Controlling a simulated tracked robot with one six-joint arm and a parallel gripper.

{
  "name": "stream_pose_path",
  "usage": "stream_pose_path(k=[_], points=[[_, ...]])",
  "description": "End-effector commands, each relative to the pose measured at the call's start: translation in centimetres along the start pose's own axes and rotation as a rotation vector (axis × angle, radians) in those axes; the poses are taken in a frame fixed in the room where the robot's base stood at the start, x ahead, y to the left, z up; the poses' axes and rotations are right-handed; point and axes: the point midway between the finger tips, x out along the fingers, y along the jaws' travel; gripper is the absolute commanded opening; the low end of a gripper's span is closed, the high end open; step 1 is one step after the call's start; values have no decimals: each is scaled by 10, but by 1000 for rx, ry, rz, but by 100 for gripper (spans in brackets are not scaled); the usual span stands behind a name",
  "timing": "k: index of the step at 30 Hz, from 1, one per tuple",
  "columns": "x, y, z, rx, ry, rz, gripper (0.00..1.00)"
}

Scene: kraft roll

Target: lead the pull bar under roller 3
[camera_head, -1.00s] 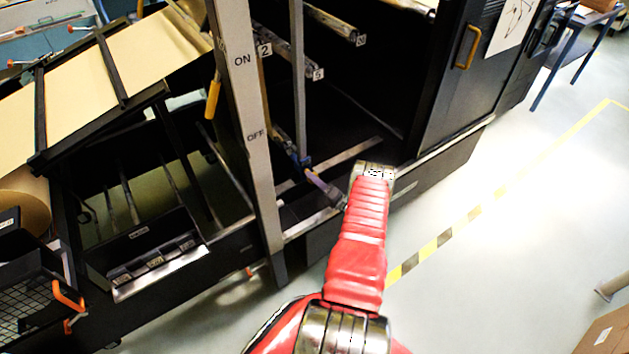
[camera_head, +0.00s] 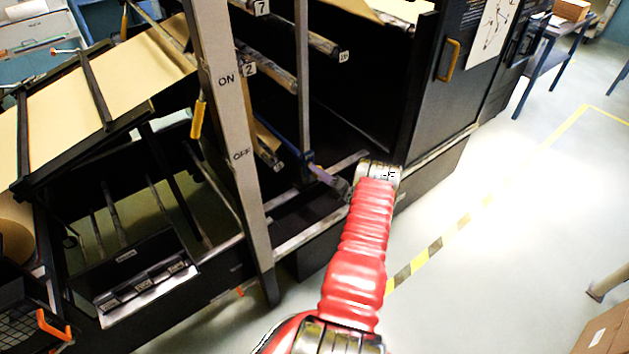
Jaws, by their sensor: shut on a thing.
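My red-sleeved arm reaches into the dark open bay of the machine. Its wrist turns left, and my gripper (camera_head: 311,169) is at the end of a purple-grey link, small in view, beside the thin grey upright. It is shut on the end of what looks like the pull bar (camera_head: 285,143), a thin dark-blue bar running up and left behind the wide post. Brown paper (camera_head: 265,137) shows beside this bar. A roller marked 2 (camera_head: 276,77) lies above. A lower roller end has a tag (camera_head: 278,166) too small to read. I cannot make out which roller is 3.
The wide ON/OFF post (camera_head: 229,125) stands in front and hides part of the bay. A thin grey upright (camera_head: 303,90) is close to my gripper. More rollers (camera_head: 318,40) hang above. A black cabinet door (camera_head: 450,75) bounds the right.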

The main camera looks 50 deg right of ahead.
Motion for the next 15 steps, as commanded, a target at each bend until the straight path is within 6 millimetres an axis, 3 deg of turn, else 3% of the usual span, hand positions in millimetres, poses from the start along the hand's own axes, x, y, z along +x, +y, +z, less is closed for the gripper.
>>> stream_pose_path(k=[7,15], points=[[-3,10,28,-5,-2,2,0],[-3,11,32,-2,-1,2,0]])
